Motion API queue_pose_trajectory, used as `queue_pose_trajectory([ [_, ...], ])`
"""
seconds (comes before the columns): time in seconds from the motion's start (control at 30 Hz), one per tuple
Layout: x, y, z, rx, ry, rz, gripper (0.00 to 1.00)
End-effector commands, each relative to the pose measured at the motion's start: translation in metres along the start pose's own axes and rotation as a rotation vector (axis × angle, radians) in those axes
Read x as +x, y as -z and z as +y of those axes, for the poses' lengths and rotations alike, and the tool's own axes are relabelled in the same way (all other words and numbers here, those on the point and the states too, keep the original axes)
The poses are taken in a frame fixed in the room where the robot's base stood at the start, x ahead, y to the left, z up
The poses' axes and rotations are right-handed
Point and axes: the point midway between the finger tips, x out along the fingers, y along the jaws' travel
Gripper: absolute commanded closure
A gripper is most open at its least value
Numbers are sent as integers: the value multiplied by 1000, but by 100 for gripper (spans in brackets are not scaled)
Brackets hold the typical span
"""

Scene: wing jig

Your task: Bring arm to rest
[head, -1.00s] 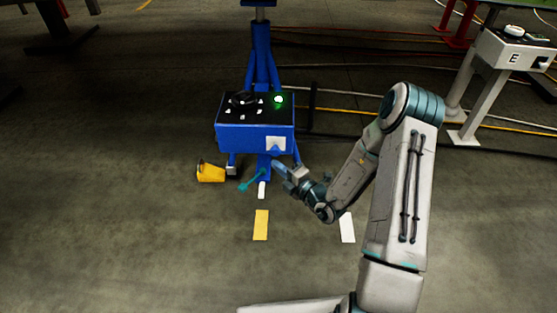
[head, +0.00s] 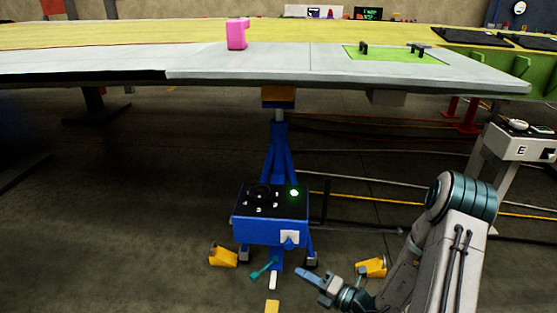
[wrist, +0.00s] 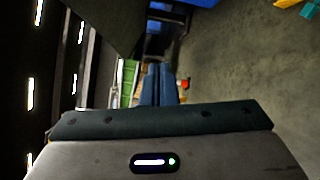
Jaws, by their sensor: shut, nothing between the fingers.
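My arm reaches in from the lower right of the head view, bent at the elbow. My gripper (head: 300,271) is at its end, below and just right of the blue jack stand's control box (head: 270,231). It points left and looks apart from the box. In the wrist view the two blue fingers (wrist: 163,84) lie side by side, shut and empty. The box has a black top with a lit green button (head: 294,193) and a white plate on its front. A teal lever (head: 264,268) sticks out low at the stand's foot.
The wing panel (head: 240,63) spans overhead, with a pink block (head: 236,35) on it. Yellow wedges (head: 222,257) (head: 372,267) lie on the floor by the stand. A grey pedestal marked E (head: 520,143) stands at right. Open floor lies at left (head: 120,220).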

Motion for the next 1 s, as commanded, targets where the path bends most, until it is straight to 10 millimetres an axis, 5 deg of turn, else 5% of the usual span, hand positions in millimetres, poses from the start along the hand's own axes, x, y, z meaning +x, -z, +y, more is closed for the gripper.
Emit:
queue_pose_trajectory([
  [0.03, 5, 1, 39, -104, -18, 85, 100],
  [0.3, 1, 37, 153, -636, -122, 523, 100],
  [0.67, -47, 62, 263, -1361, -313, 1077, 100],
  [1.0, -104, 35, 350, -2026, -535, 1599, 100],
])
